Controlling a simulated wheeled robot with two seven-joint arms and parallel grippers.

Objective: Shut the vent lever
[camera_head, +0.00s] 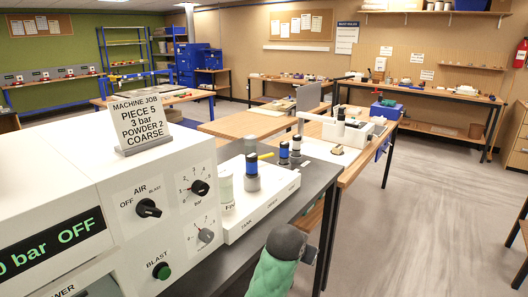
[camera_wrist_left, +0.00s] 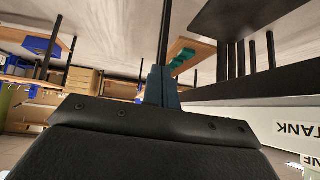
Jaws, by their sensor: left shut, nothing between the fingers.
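I cannot make out a vent lever in either view. The white blasting machine (camera_head: 130,190) fills the left of the head view. My right gripper is in neither view.
A job card (camera_head: 140,121) stands on the machine. A white rack (camera_head: 262,210) with blue-and-black topped containers sits beside it on a dark bench. A green padded shape with a dark end (camera_head: 275,270) rises at the bottom. Open floor (camera_head: 420,220) lies to the right.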

